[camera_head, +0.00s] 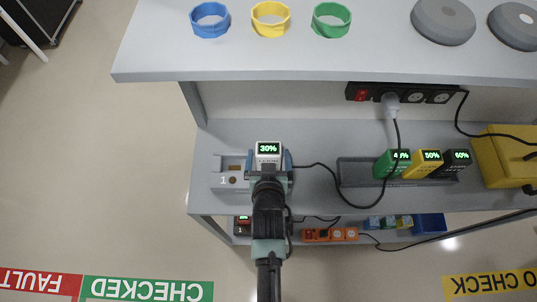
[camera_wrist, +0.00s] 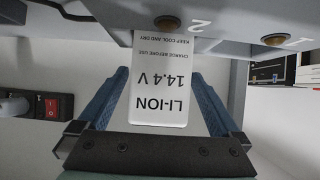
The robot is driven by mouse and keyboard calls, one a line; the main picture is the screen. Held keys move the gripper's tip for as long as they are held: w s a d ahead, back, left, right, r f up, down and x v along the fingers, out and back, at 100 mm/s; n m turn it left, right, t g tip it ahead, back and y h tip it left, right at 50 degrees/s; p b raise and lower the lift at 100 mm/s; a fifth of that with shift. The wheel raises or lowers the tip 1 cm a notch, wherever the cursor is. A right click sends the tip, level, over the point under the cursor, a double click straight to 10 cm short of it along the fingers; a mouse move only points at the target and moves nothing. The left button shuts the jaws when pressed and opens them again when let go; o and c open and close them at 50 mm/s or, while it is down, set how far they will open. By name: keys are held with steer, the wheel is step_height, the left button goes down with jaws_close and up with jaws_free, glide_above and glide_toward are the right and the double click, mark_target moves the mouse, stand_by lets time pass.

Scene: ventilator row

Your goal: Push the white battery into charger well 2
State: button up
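The white battery (camera_head: 268,150) shows a green 30% display in the head view. In the wrist view the battery (camera_wrist: 160,95) carries an upside-down LI-ION 14.4 V label. My gripper (camera_head: 269,163) has its blue fingers on both sides of it, and they appear to touch it near their tips (camera_wrist: 162,75). The grey charger (camera_head: 218,181) lies on the bench, with a well marked 1 at left. In the wrist view the charger (camera_wrist: 235,36) shows marks 2 and 1, and the battery's far end meets it by mark 2. How deep the battery sits is hidden.
A rack (camera_head: 345,172) at right holds a green (camera_head: 385,164), a yellow (camera_head: 423,165) and a black battery (camera_head: 455,163). A yellow case (camera_head: 505,160) stands at the far right. A power strip (camera_head: 365,94) with a cable is at the back. A shelf (camera_head: 290,55) overhangs the bench.

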steer(key=shift+f, duration=0.15)
steer(key=shift+s+r, duration=0.2)
steer(key=shift+s, duration=0.2)
steer(key=b+v, duration=0.1)
steer(key=v, duration=1.1)
steer(key=shift+r, duration=0.25)
steer(key=shift+s, duration=0.1)
